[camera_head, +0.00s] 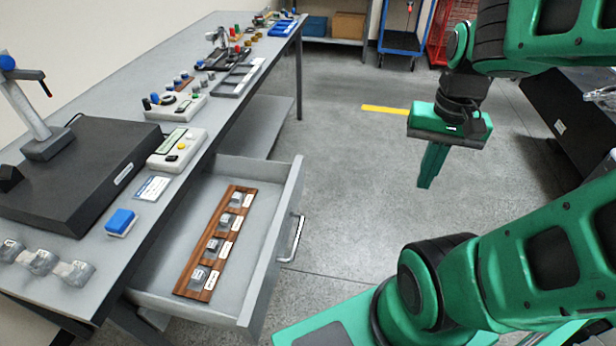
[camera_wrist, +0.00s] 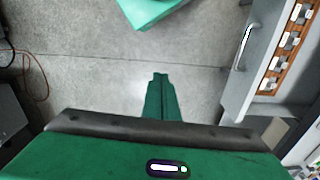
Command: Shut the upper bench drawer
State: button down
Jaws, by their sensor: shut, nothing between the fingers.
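The upper bench drawer (camera_head: 270,262) is pulled out from under the grey workbench (camera_head: 225,125). Its front panel faces right in the head view and carries a metal bar handle (camera_head: 294,240). A wooden rack (camera_head: 216,243) with several small metal blocks lies inside the drawer. In the wrist view the drawer's front (camera_wrist: 238,95) and handle (camera_wrist: 244,46) show at the right. My gripper (camera_head: 425,183) is shut and empty, pointing down over the open floor, to the right of the drawer and apart from it. Its fingers also show in the wrist view (camera_wrist: 159,78).
The benchtop holds a black granite plate with a stand (camera_head: 85,165), a blue block (camera_head: 121,222), control boxes (camera_head: 176,149) and several small parts. Bare grey floor (camera_head: 345,190) lies between drawer and gripper. A dark machine (camera_head: 580,115) stands at the right; a blue cart (camera_head: 402,40) stands at the back.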

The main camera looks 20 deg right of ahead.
jog(key=w+f+m, duration=0.5)
jog(key=w+m, duration=0.2)
jog(key=w, duration=0.5)
jog(key=m+t+y, duration=0.2)
jog(key=m+y, duration=0.2)
jog(key=m, duration=0.6)
send_over(302, 187)
jog(key=s+d, duration=0.2)
notch_tip(302, 187, down, 18)
jog(key=shift+a+r, duration=0.2)
jog(key=shift+r, duration=0.05)
jog(key=shift+w, duration=0.1)
jog(key=shift+w, duration=0.1)
